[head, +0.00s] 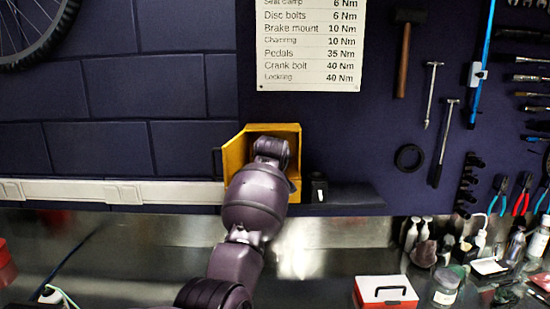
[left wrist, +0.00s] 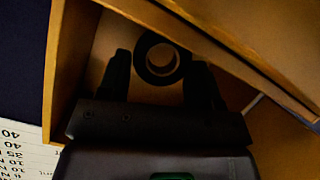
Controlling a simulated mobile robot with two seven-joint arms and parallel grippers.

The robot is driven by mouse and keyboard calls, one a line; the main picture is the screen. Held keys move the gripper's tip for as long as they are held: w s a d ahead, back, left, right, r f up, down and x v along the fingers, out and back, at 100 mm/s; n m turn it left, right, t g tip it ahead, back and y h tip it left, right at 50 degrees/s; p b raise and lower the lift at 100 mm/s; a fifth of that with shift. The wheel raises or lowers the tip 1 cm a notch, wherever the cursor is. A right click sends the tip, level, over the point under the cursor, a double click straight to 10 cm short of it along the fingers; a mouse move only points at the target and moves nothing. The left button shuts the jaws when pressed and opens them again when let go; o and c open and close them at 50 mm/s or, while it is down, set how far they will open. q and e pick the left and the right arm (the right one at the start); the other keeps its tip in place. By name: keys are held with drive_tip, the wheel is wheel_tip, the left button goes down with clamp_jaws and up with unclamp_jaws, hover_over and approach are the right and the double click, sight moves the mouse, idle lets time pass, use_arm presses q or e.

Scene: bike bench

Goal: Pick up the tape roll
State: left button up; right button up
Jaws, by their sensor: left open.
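The tape roll (left wrist: 141,58) is a dark ring with a paler hole, inside the yellow cabinet (head: 234,157). The cabinet walls also surround it in the left wrist view (left wrist: 62,60). My left gripper (left wrist: 160,72) is open, with one finger on each side of the roll. I cannot tell whether the fingers touch it. In the head view my left arm reaches into the cabinet and hides the roll and the fingers. My right gripper is not in view.
A small black box (head: 319,188) stands on the dark shelf (head: 352,197) right of the cabinet. A torque chart (head: 310,45) hangs above. A hammer (head: 403,50) and a black ring (head: 400,149) hang on the wall. A red and white case (head: 386,293) sits on the bench.

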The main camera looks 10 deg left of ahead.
use_arm(q)
drive_tip(key=shift+w+f, duration=0.15)
drive_tip(key=shift+w, duration=0.2)
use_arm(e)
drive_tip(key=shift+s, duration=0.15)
use_arm(q)
drive_tip(key=c, duration=0.6)
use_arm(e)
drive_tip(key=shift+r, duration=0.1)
use_arm(q)
drive_tip(key=shift+o, duration=0.2)
